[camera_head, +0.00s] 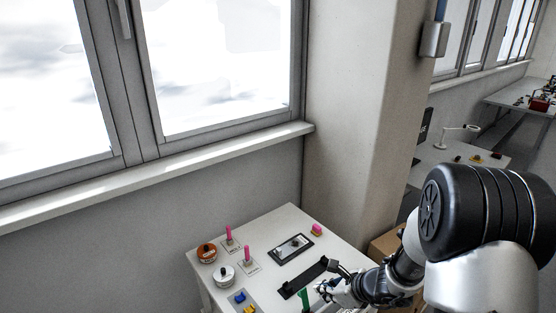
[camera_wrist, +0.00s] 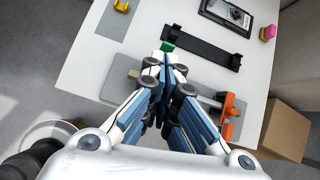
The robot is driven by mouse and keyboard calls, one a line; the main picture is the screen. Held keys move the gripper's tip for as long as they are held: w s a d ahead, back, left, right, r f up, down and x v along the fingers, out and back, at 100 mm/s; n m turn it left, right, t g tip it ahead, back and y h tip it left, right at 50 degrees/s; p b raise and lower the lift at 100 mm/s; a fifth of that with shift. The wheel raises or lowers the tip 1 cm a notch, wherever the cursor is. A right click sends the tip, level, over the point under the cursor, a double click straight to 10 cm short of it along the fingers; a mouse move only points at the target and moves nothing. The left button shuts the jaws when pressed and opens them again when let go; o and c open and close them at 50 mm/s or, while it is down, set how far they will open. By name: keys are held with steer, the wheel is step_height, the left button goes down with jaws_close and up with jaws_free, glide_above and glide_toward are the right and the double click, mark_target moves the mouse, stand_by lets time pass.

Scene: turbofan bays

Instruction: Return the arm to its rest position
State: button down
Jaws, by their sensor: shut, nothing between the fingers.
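My arm (camera_head: 390,285) reaches in from the right in the head view, bent low over the front right part of a white table (camera_head: 345,251). My gripper (camera_head: 322,288) is at the end of it, above the tabletop. In the wrist view my gripper (camera_wrist: 168,68) is shut, its fingers drawn together with nothing between them. A small green piece (camera_wrist: 168,47) shows just past the fingertips; it also shows in the head view (camera_head: 304,297). I cannot tell whether the fingertips touch it.
A black holder (camera_wrist: 205,48) lies beyond the fingers, and an orange tool (camera_wrist: 227,115) to their right. A black-framed tray (camera_head: 291,248), pink posts (camera_head: 248,252) and round containers (camera_head: 207,252) stand on the table. A cardboard box (camera_wrist: 286,130) stands beside it. A wall and window lie behind.

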steer(key=s+a+r+n+g+b, duration=0.1)
steer(key=s+a+r+n+b, duration=0.1)
steer(key=s+a+r+n, duration=0.35)
steer(key=s+a+r+n+g+b, duration=0.1)
steer(key=s+a+r+n+b, duration=0.15)
steer(key=s+r+n, duration=0.55)
steer(key=s+d+n+h+b, duration=0.2)
steer(key=s+d+n, duration=0.1)
steer(key=s+n, duration=0.3)
steer(key=s+d+n+h+b, duration=0.2)
steer(key=s+d+n+h, duration=0.1)
steer(key=s+n, duration=0.4)
steer(key=shift+s+d+r, duration=0.2)
steer(key=shift+s+d, duration=0.5)
steer(key=shift+s, duration=0.2)
